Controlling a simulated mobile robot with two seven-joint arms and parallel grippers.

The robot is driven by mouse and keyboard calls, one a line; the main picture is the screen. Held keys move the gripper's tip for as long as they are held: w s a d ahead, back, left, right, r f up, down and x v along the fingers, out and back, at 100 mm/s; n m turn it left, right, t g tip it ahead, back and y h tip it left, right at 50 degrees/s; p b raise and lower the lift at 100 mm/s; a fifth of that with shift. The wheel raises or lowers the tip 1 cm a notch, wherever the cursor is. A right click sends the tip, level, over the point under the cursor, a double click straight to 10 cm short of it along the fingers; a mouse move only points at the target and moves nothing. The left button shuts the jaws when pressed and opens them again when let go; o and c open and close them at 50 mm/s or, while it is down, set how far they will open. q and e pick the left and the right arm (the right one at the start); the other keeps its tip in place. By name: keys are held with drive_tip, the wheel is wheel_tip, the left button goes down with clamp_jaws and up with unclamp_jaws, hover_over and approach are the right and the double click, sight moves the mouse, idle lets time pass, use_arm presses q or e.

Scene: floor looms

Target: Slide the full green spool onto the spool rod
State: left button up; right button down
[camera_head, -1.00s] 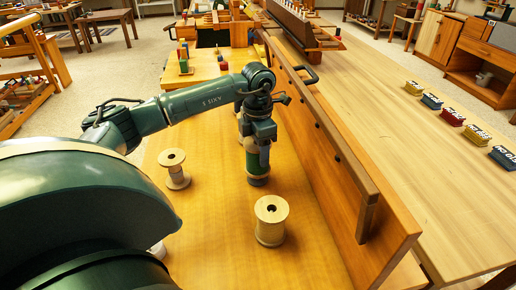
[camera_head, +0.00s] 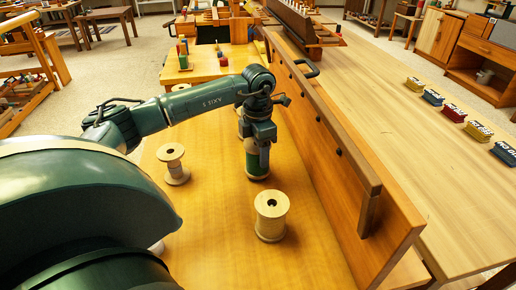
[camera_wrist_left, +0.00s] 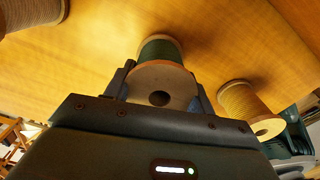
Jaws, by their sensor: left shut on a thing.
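My left gripper (camera_head: 257,150) points down over the bench and is shut on the green spool (camera_head: 257,168). In the left wrist view, the fingers (camera_wrist_left: 160,88) sit on either side of the green spool (camera_wrist_left: 161,50), whose pale wooden flange with a dark centre hole faces the camera. The spool looks upright; whether it touches the bench top is unclear. I cannot make out the spool rod for certain. My right gripper is not in view.
Pale spools (camera_head: 271,216) and (camera_head: 172,165) stand near the held one. In the wrist view, a yellow spool (camera_wrist_left: 245,108) stands to the right. A long wooden board (camera_head: 345,170) with dark knobs rises along the right. The front of the bench (camera_head: 220,245) is clear.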

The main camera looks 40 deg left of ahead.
use_arm(q)
drive_tip(key=shift+f+b, duration=0.35)
drive_tip(key=shift+f, duration=0.35)
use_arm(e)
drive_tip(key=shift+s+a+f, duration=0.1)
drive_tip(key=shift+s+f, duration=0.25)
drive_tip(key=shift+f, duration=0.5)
use_arm(q)
drive_tip(key=o, duration=1.1)
drive_tip(key=shift+o, duration=0.2)
drive_tip(key=shift+f, duration=0.1)
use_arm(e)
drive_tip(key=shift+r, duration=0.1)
use_arm(q)
drive_tip(key=shift+r, duration=0.6)
wheel_tip(320, 180, up, 12)
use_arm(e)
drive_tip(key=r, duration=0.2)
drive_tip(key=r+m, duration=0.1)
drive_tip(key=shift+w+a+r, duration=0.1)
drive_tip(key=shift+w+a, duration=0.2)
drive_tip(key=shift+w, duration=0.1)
